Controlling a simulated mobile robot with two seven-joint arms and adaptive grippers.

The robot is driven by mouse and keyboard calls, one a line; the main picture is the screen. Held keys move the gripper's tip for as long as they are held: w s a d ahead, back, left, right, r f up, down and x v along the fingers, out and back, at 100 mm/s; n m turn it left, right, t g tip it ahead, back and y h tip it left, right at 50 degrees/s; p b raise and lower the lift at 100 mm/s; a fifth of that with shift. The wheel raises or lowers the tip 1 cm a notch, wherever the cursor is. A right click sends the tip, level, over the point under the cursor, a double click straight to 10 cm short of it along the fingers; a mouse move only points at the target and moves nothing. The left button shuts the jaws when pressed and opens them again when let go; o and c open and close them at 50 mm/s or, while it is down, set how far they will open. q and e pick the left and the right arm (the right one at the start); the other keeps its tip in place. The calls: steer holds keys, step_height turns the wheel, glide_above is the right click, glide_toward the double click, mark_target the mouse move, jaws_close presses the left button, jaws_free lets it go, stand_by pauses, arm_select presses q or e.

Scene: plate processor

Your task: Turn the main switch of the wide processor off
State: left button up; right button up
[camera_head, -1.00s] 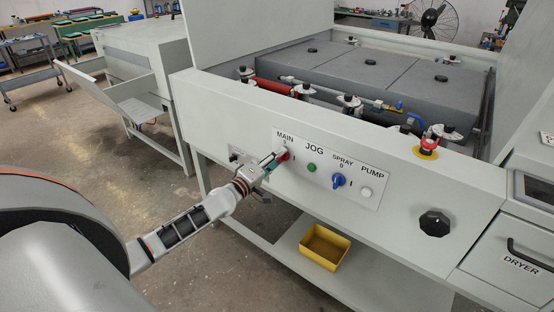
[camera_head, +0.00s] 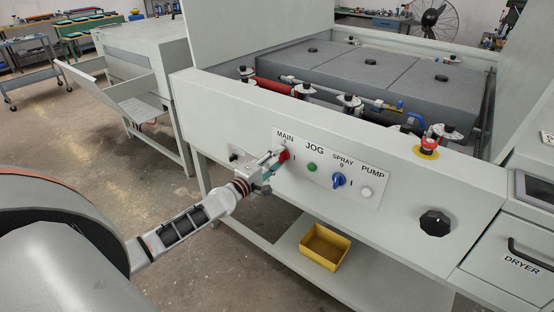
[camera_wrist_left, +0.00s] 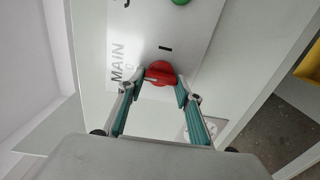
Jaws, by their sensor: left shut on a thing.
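The red main switch (camera_head: 284,155) sits under the MAIN label on the control panel of the wide processor (camera_head: 232,108). My left gripper (camera_head: 276,160) is at the switch, its fingers closed on it from the front. In the left wrist view, the red knob (camera_wrist_left: 160,73) lies between the two fingertips of my left gripper (camera_wrist_left: 161,88). The fingers hide part of the knob in the head view, and I cannot tell exactly which mark it points to. My right gripper is not in view.
To the right on the panel are the green JOG button (camera_head: 312,167), the blue SPRAY switch (camera_head: 339,180) and the white PUMP button (camera_head: 366,192). A red emergency stop (camera_head: 428,144) is above. A yellow bin (camera_head: 325,247) stands on the lower shelf.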

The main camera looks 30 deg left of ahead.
arm_select(q)
steer(key=o, duration=1.1)
steer(key=shift+s, duration=0.1)
steer(key=s, duration=0.8)
steer(key=s+a, duration=0.1)
steer(key=s, duration=0.2)
steer(key=shift+s, duration=0.4)
steer(key=s+d+f+m+g, duration=0.2)
steer(key=s+d+f+m, duration=0.5)
steer(key=d, duration=0.1)
steer(key=s+d+f+m+g, duration=0.2)
steer(key=s+d+f+m, duration=0.5)
steer(key=d, duration=0.1)
steer(key=s+d+f+m+g+h, duration=0.1)
steer(key=s+d+f+m+g, duration=0.2)
steer(key=s+d+f+m, duration=0.4)
steer(key=shift+s+d+f+m, duration=0.3)
steer(key=shift+s+d+f, duration=0.2)
steer(key=shift+d, duration=0.1)
